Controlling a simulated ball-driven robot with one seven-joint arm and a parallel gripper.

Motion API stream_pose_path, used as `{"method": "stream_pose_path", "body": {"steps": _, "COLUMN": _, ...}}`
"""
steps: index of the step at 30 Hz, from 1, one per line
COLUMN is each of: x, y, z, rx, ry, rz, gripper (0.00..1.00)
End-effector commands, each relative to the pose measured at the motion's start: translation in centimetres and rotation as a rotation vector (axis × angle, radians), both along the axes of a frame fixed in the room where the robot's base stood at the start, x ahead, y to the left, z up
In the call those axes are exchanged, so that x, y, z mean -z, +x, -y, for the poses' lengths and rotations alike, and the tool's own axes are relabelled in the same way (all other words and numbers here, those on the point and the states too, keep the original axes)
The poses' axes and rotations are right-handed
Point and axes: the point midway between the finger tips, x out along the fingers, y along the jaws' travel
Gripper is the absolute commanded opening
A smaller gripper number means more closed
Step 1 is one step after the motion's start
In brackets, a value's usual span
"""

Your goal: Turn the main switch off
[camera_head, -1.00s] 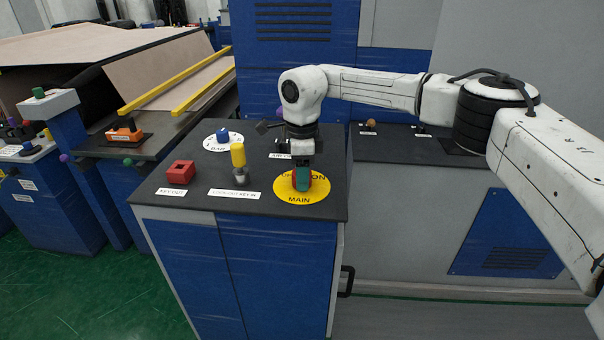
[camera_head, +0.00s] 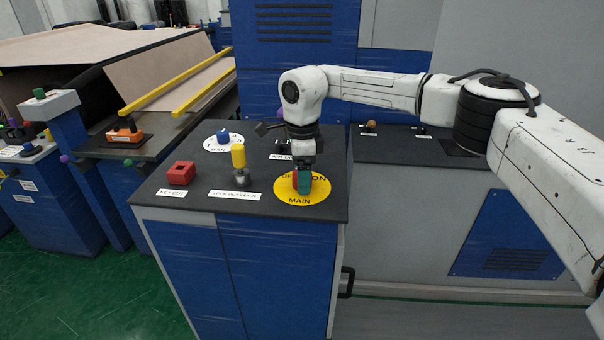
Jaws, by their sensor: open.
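The main switch is a round yellow plate (camera_head: 289,199) lettered ON and MAIN, with other letters partly covered. It is at the right front of the dark console top (camera_head: 262,207). A red and teal handle (camera_head: 305,185) stands up from the plate, red on the left and teal on the right. My gripper (camera_head: 303,167) is open and points down at the handle from above. Its dark fingers are small and cover the handle's upper part. I cannot tell whether they touch it.
On the same console are a red block (camera_head: 181,173) labelled KEY OUT, a yellow-capped post (camera_head: 238,156) by the lockout label, and a blue knob (camera_head: 222,136) on a white dial. Further left stands another console with an orange switch (camera_head: 125,131).

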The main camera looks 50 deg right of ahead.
Motion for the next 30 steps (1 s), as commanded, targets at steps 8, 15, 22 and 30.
{"method": "stream_pose_path", "body": {"steps": 8, "x": -0.3, "y": 0.0, "z": 0.0, "rx": 0.001, "ry": 0.0, "rz": -0.001, "gripper": 0.76}}
{"method": "stream_pose_path", "body": {"steps": 15, "x": -3.8, "y": 0.0, "z": 0.1, "rx": 0.001, "ry": -0.004, "rz": 0.002, "gripper": 0.76}}
{"method": "stream_pose_path", "body": {"steps": 22, "x": -8.1, "y": 0.0, "z": 0.0, "rx": 0.001, "ry": -0.001, "rz": 0.002, "gripper": 0.76}}
{"method": "stream_pose_path", "body": {"steps": 30, "x": -10.6, "y": 0.0, "z": 0.0, "rx": 0.001, "ry": 0.0, "rz": -0.001, "gripper": 0.76}}
